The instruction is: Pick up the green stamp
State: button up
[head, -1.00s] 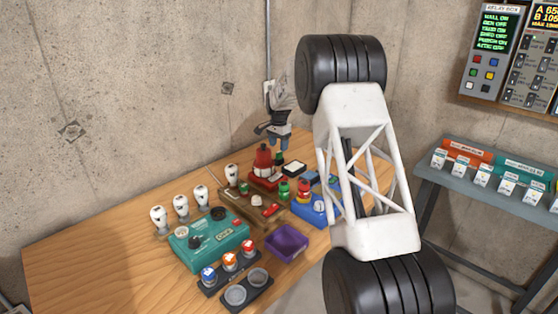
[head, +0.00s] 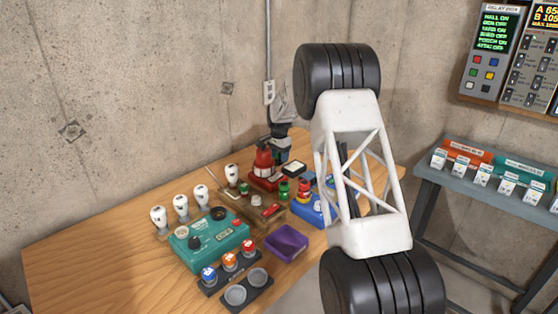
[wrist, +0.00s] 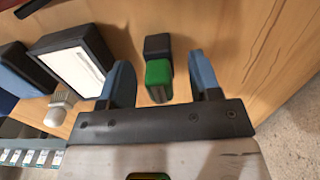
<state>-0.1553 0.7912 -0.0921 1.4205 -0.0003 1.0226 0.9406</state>
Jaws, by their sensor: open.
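The green stamp (wrist: 158,74), a green block with a black part beyond it, is between the two blue-grey fingers of my gripper (wrist: 159,64) in the wrist view. Gaps show on both sides, so the fingers are open and not touching it. In the head view my gripper (head: 280,152) is low over the back of the wooden table, right behind the red device. The stamp cannot be made out there, hidden by the gripper and the device.
A black pad with a white top (wrist: 82,65) lies left of the stamp; it also shows in the head view (head: 294,168). The red device (head: 264,166) stands close to my gripper. Bare wood (wrist: 240,50) is to the stamp's right, ending at the table edge.

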jog(key=shift+f, duration=0.3)
dwell(0.4)
jog(key=c, duration=1)
jog(key=shift+r, duration=0.15)
jog(key=shift+r, duration=4.9)
